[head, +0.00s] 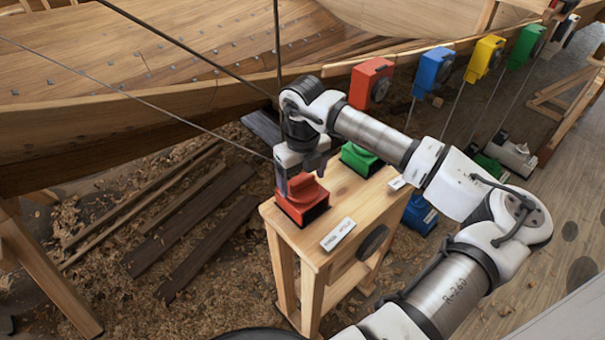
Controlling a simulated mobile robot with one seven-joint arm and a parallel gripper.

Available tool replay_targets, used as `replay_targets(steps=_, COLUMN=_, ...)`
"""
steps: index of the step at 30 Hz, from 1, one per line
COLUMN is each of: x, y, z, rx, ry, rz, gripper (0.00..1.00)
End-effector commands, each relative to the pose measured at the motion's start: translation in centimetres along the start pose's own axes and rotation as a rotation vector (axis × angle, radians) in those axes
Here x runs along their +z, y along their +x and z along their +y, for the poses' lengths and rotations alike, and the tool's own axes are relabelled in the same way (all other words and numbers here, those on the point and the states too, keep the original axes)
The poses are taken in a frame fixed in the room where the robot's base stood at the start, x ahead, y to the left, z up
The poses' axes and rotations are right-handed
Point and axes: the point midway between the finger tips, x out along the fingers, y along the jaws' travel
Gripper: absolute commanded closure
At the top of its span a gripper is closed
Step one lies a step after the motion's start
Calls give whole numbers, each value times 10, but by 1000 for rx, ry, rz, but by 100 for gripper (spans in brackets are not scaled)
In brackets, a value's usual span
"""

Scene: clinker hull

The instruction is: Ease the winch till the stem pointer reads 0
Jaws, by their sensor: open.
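My gripper (302,182) points down over a red block-like piece (302,205) at the near left end of a wooden stand. Its open fingers are at the top of the red piece; I cannot tell whether they touch it. A green piece (360,160) sits farther back on the same stand, partly behind my arm. No winch is clearly identifiable, and I cannot make out a stem pointer or its reading. Red (372,82), blue (433,70), yellow (485,58) and green (526,46) boxes line the hull's side.
The stand's top (335,205) carries a small white label (338,235). The planked hull (130,115) fills the upper left, with thin lines crossing it. Dark boards (190,215) lie among shavings. A blue piece (420,214) and a white device (513,157) are at right.

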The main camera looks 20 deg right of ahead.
Motion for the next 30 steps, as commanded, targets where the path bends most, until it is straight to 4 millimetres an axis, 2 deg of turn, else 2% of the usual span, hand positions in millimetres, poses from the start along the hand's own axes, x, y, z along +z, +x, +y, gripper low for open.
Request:
replay_targets(steps=5, x=0, y=0, z=0, rx=0, ry=0, rz=0, gripper=20)
replay_targets(steps=6, x=0, y=0, z=0, rx=0, ry=0, rz=0, gripper=23)
replay_targets(steps=16, x=0, y=0, z=0, rx=-1, ry=0, rz=0, gripper=65)
replay_targets(steps=23, x=0, y=2, z=0, rx=-3, ry=-23, rz=0, gripper=65)
replay_targets(steps=30, x=0, y=5, z=0, rx=-4, ry=-139, rz=1, gripper=65)
